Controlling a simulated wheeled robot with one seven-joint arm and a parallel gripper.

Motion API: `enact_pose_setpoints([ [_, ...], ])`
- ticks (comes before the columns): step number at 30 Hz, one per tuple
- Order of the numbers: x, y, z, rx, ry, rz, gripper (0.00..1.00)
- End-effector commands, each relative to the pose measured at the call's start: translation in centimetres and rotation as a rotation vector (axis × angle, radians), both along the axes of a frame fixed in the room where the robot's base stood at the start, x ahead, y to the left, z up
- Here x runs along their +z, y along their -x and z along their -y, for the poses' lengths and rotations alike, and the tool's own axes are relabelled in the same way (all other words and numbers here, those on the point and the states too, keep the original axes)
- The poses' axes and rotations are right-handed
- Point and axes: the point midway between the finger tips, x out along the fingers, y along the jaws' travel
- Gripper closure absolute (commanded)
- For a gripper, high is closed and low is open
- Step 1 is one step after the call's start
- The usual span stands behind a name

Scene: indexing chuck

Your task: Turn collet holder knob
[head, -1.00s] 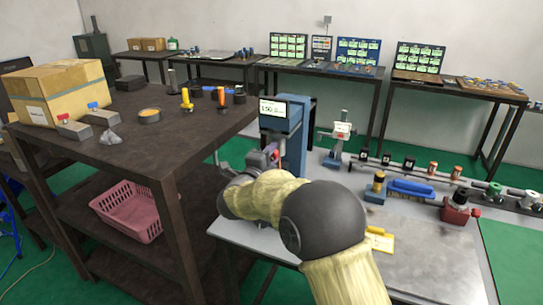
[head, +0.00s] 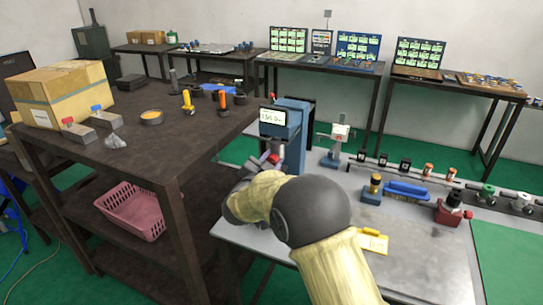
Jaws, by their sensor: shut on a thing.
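The indexing machine is a blue-grey column (head: 293,135) with a small display (head: 273,116) at its upper left, standing on the grey bench. My arm, in a pale yellow sleeve with dark joints, reaches across the bench to it. My gripper (head: 264,163) is at the foot of the column, small and partly hidden by my own arm. It is shut on what appears to be the collet holder knob, beside a reddish part. The knob's outline and the fingertips are not clear.
A dark shelf (head: 120,165) with a cardboard box (head: 65,92) and small tools stands close on the left. A pink basket (head: 130,210) is on its lower shelf. On the bench right are a blue brush (head: 407,191), a red fixture (head: 449,212) and a yellow tag (head: 373,241).

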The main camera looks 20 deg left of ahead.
Motion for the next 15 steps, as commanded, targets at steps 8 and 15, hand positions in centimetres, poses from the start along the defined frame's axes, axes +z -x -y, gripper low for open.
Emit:
enact_pose_setpoints([
  [8,0.13,0.02,0.04,0.000,0.264,-0.026,0.93],
  [15,0.07,0.04,0.03,0.000,0.489,-0.045,0.93],
])
